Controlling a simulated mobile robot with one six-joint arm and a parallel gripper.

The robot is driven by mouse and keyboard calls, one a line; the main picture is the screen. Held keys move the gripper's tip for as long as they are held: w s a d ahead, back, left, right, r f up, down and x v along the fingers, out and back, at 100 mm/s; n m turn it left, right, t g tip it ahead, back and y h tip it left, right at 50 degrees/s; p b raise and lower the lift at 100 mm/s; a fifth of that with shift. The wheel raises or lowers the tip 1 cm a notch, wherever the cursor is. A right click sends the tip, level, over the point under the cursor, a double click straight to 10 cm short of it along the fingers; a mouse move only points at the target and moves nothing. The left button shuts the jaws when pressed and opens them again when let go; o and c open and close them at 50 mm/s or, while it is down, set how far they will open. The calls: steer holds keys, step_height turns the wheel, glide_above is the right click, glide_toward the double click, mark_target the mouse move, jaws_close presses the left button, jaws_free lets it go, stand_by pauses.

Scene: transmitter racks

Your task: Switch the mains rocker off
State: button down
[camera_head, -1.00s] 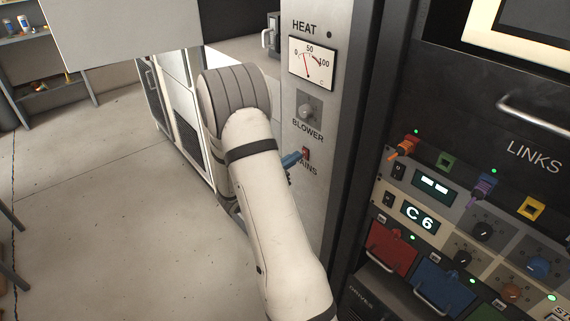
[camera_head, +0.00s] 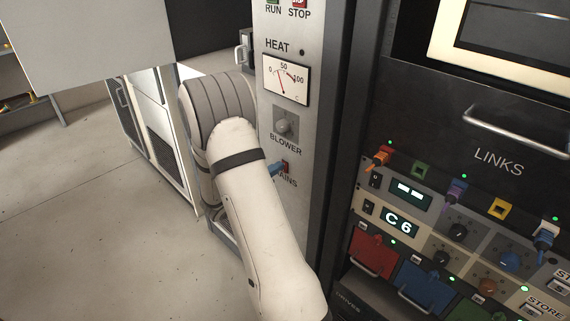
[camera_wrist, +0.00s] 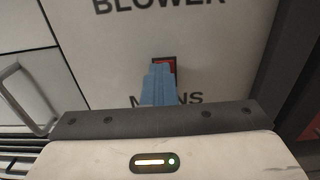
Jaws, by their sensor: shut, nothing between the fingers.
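The mains rocker (camera_head: 285,167) is a small red switch in a dark frame on the grey panel, just above the "MAINS" lettering and below the blower knob. It also shows in the wrist view (camera_wrist: 164,66), partly hidden behind my fingers. In the wrist view my gripper (camera_wrist: 160,70) overlaps the lower part of the rocker. I cannot tell whether the tips touch it. My arm hides part of the panel's left edge.
Above the rocker are the blower knob (camera_head: 286,124), the heat meter (camera_head: 286,79) and the run and stop buttons. To the right stands a rack with a links drawer handle (camera_head: 515,130), coloured plugs and covers. Open floor (camera_head: 80,220) lies to the left.

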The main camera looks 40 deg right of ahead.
steer(key=s+a+r, duration=0.1)
steer(key=s+a, duration=0.1)
steer(key=a, duration=1.1)
steer(key=shift+s+a+r, duration=0.15)
steer(key=shift+a+r, duration=0.2)
steer(key=shift+a, duration=0.05)
steer(key=s+r+m+g+y+p, duration=0.25)
steer(key=s+m+y, duration=0.2)
steer(key=s, duration=0.25)
steer(key=s+r+m+g+y+p, duration=0.1)
steer(key=s+r+m+g+y, duration=0.25)
steer(key=s+m, duration=0.3)
steer(key=s+a+r+m+t+y+p, duration=0.1)
steer(key=s+a+r+m+t+y, duration=0.1)
steer(key=s+a+r+m+y, duration=0.1)
steer(key=s+a+r+m+t+y+p, duration=0.2)
steer(key=s+a+r+m+t+y, duration=0.1)
steer(key=a, duration=0.5)
step_height(320, 180, up, 2)
steer(key=s+m+y, duration=0.1)
steer(key=m+y, duration=0.2)
steer(key=shift+a+y, duration=0.2)
steer(key=shift+y, duration=0.2)
